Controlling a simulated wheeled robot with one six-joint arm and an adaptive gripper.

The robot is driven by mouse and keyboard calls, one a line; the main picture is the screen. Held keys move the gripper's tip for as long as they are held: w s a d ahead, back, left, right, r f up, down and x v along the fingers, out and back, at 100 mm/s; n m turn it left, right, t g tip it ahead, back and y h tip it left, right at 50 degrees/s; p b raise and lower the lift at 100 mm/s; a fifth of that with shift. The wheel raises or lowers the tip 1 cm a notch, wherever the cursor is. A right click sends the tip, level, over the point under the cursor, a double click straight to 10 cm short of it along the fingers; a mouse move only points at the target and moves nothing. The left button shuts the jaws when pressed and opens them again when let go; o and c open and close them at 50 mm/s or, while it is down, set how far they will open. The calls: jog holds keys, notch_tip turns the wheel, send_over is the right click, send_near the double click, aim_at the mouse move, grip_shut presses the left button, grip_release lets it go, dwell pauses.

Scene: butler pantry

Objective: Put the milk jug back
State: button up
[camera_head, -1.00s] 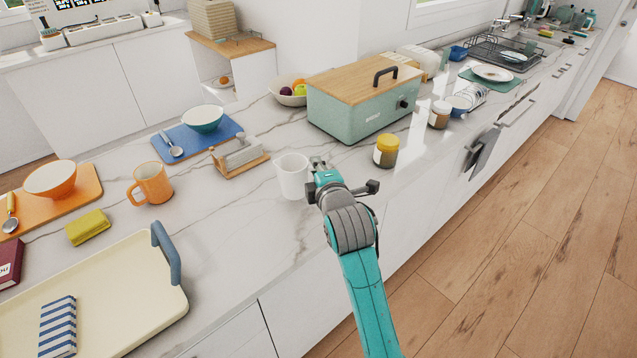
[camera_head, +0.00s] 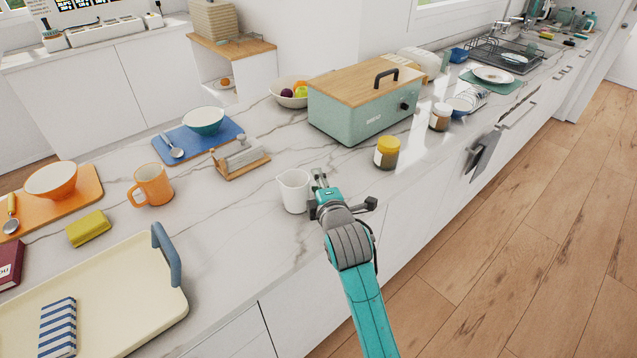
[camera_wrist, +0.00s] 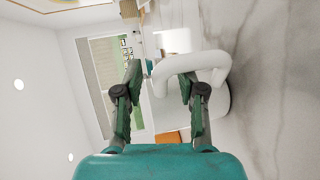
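The white milk jug (camera_head: 293,192) appears to stand upright on the marble counter, near its front edge. My gripper (camera_head: 319,180) is just to the right of the jug in the head view. In the wrist view the jug's thick white handle (camera_wrist: 190,62) arches across the tip of the right finger, and the jug body lies behind that finger. My gripper (camera_wrist: 160,85) has its fingers spread with a gap between them, and the left finger is clear of the handle. Whether the right finger touches the handle I cannot tell.
A green bread box (camera_head: 345,118) is behind. The cream tray (camera_head: 130,310) is at front left. Counter between jug and tray is free.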

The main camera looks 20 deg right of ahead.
jog(key=shift+r, duration=0.1)
jog(key=shift+s, duration=0.2)
jog(key=v, duration=1.1)
jog(key=shift+s, duration=0.35)
jog(key=shift+a, duration=0.15)
jog(key=s+a+f+m+y, duration=0.1)
jog(key=s+f+m, duration=0.3)
jog(key=s+f, duration=0.45)
jog(key=s+a+f+m+y, duration=0.1)
jog(key=s+f+m, duration=0.3)
jog(key=s, duration=0.7)
jog(key=s+m, duration=0.8)
jog(key=s, duration=1.2)
jog(key=shift+a+g, duration=0.3)
jog(key=shift+a, duration=0.05)
jog(key=shift+s+r, duration=0.15)
